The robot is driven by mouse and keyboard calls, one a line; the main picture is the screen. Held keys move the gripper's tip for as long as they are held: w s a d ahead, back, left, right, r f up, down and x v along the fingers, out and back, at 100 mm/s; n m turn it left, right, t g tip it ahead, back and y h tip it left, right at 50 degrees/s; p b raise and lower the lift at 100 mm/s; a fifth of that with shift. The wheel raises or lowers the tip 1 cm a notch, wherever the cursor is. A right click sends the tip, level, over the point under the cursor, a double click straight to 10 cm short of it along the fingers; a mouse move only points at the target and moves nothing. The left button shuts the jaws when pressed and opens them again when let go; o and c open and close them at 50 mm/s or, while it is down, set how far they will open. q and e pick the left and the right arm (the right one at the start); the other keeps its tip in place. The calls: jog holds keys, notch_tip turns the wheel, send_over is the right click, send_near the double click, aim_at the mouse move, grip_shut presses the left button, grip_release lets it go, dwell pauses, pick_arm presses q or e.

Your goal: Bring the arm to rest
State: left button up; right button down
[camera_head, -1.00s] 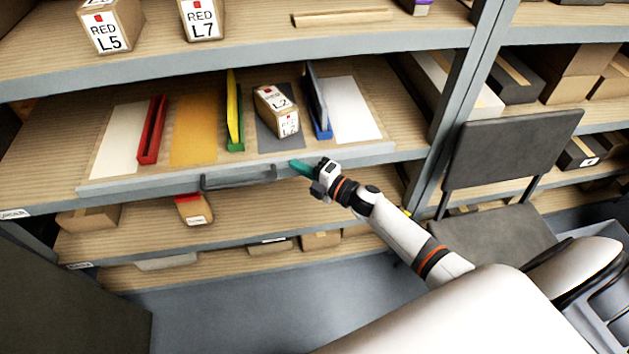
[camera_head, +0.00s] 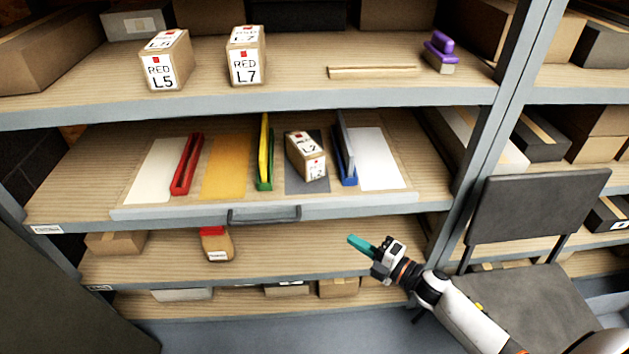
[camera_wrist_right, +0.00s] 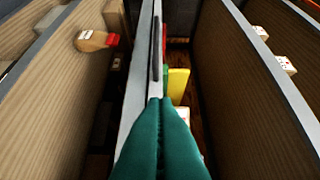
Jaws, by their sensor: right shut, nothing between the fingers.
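My right gripper (camera_head: 362,244) has teal fingers and is shut with nothing between them. It is in front of the shelf unit, below and to the right of the drawer handle (camera_head: 264,215), apart from the drawer board (camera_head: 340,202). In the right wrist view the shut teal fingers (camera_wrist_right: 160,125) fill the lower middle. My right arm (camera_head: 450,305) comes in from the lower right. My left gripper is not in view.
The board carries a labelled box (camera_head: 305,156), coloured panels and red (camera_head: 186,165), green and blue holders. A dark chair (camera_head: 530,220) stands at the right, near my arm.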

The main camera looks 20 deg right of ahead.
jog(key=s+d+f+m+g+h+p, duration=0.2)
jog(key=s+f+m+g+h, duration=0.15)
jog(key=s+f+m, duration=0.55)
jog(key=s+d+f+m+g+h+p, duration=0.1)
jog(key=s+f+m+g+h+p, duration=0.2)
jog(key=f, duration=1.1)
jog(key=s+a+f+m+g, duration=0.2)
jog(key=s+f+m, duration=0.1)
jog(key=s, duration=0.7)
jog(key=s+a+f+m+g+h+p, duration=0.1)
jog(key=s+a+f+m+g, duration=0.2)
jog(key=s, duration=0.7)
jog(key=s+a+f+m+g+h+p, duration=0.1)
jog(key=s+a+f+m+g, duration=0.1)
jog(key=s+f, duration=0.5)
jog(key=s+m+g, duration=0.1)
jog(key=s, duration=0.1)
jog(key=shift+s+a, duration=0.4)
